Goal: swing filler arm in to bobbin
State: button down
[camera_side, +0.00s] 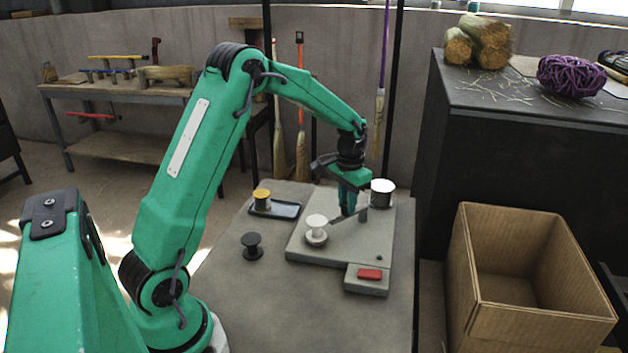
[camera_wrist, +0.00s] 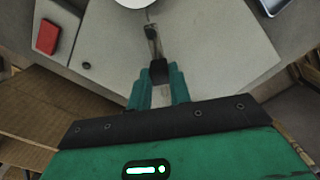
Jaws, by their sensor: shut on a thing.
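The filler arm (camera_side: 348,215) is a thin grey bar on the light grey winder plate (camera_side: 310,254), reaching towards the white bobbin (camera_side: 316,229). My gripper (camera_side: 346,212) is shut on the filler arm from above. In the wrist view, my fingers (camera_wrist: 158,88) close around a dark part of the filler arm (camera_wrist: 153,42), and its narrow end points up to the bobbin (camera_wrist: 132,2), which is mostly cut off. The arm's tip is close to the bobbin; I cannot tell whether they touch. My fingers partly hide the bar.
A larger white spool (camera_side: 382,191) stands at the plate's back right. A red button (camera_side: 370,274) is at the front. A black spool (camera_side: 252,246) and a dark tray (camera_side: 277,210) with a yellow-topped spool (camera_side: 262,199) are left. An open cardboard box (camera_side: 530,300) stands right.

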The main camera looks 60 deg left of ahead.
jog(key=shift+r, duration=0.1)
jog(key=c, duration=1.3)
grip_release()
notch_tip(320, 180, up, 7)
jog(key=shift+r, duration=0.35)
jog(key=shift+d+r, duration=0.1)
